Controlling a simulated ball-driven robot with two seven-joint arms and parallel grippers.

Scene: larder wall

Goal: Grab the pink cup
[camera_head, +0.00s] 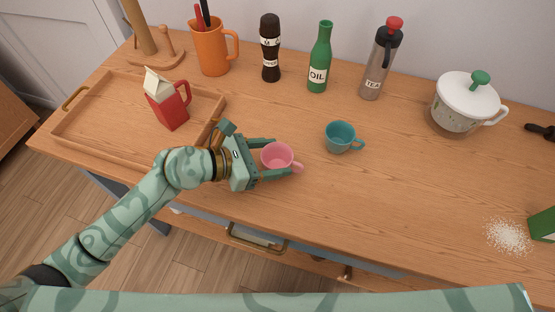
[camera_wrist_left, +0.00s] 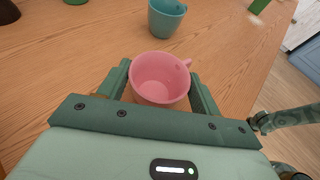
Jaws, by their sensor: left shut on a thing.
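A pink cup (camera_head: 278,157) stands upright on the wooden counter near its front edge, its handle toward the right. My left gripper (camera_head: 277,158) has one finger on each side of the cup and is shut on it. In the left wrist view the pink cup (camera_wrist_left: 160,79) sits between the two green fingers (camera_wrist_left: 160,88), its inside visible and empty. Its lower part is partly hidden by the gripper. My right gripper is not in view.
A teal cup (camera_head: 340,137) stands close to the right of the pink cup. A wooden tray (camera_head: 88,121) with a red carton (camera_head: 168,102) is at left. An oil bottle (camera_head: 319,60), a tea flask (camera_head: 379,64) and a white pot (camera_head: 465,103) stand behind. Counter at front right is clear up to spilled white grains (camera_head: 508,237).

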